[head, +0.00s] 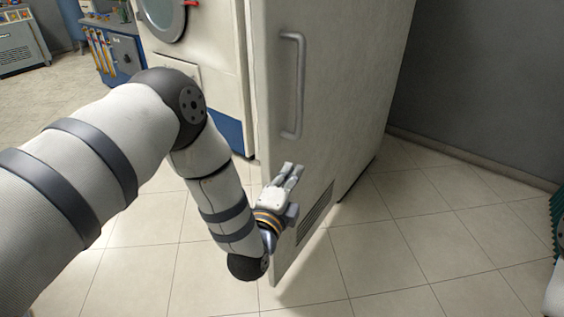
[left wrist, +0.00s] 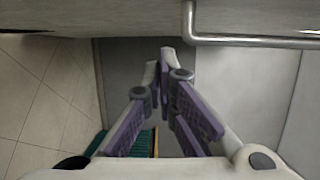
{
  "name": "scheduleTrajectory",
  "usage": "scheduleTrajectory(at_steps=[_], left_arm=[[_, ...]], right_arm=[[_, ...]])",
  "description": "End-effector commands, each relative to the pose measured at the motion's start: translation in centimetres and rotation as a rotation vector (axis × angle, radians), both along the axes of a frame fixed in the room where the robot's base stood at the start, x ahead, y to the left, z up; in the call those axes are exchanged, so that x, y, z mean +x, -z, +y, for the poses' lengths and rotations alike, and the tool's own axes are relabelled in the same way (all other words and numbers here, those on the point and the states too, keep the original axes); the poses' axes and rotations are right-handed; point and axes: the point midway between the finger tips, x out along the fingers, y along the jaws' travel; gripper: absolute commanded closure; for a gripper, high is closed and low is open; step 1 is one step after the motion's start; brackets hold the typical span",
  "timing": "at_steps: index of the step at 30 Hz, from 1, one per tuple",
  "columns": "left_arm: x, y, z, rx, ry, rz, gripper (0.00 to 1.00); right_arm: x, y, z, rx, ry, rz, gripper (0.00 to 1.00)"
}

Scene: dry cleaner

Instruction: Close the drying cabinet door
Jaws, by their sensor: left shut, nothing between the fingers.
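The drying cabinet door (head: 315,135) is a tall cream panel that stands open, its free edge toward me and its outer face turned to the right. A grey vertical bar handle (head: 292,85) is on that face near the free edge, and a vent is low down. My left gripper (head: 288,174) is shut and empty, on the outer-face side below the handle. In the left wrist view the closed fingers (left wrist: 166,60) point up the middle, with the handle (left wrist: 240,40) at the upper right. I cannot tell whether the fingers touch the door. My right gripper is not in view.
A cream machine with a round glass door (head: 162,18) stands left of the cabinet. A grey wall (head: 485,90) is on the right. A ribbed green thing (head: 558,222) shows at the right edge. The tiled floor right of the door is clear.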

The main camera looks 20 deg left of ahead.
Motion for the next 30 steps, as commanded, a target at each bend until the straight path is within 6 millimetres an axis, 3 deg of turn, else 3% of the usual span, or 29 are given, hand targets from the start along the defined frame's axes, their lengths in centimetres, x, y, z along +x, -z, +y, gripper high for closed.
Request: scheduleTrajectory(at_steps=[4,7,12,25,30], left_arm=[[3.1,0.5,0.0,-0.001,-0.003,0.004,1.00],[3.4,0.0,2.0,0.000,-0.005,0.001,1.00],[3.8,0.0,3.4,-0.001,-0.001,0.001,1.00],[3.9,0.1,3.9,0.000,0.002,0.002,1.00],[4.2,0.3,5.4,0.002,0.024,0.004,1.00]], right_arm=[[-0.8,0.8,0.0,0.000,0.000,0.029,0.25],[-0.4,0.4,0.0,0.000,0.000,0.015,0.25],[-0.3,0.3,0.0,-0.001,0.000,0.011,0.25],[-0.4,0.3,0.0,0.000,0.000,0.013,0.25],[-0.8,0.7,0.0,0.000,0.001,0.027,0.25]])
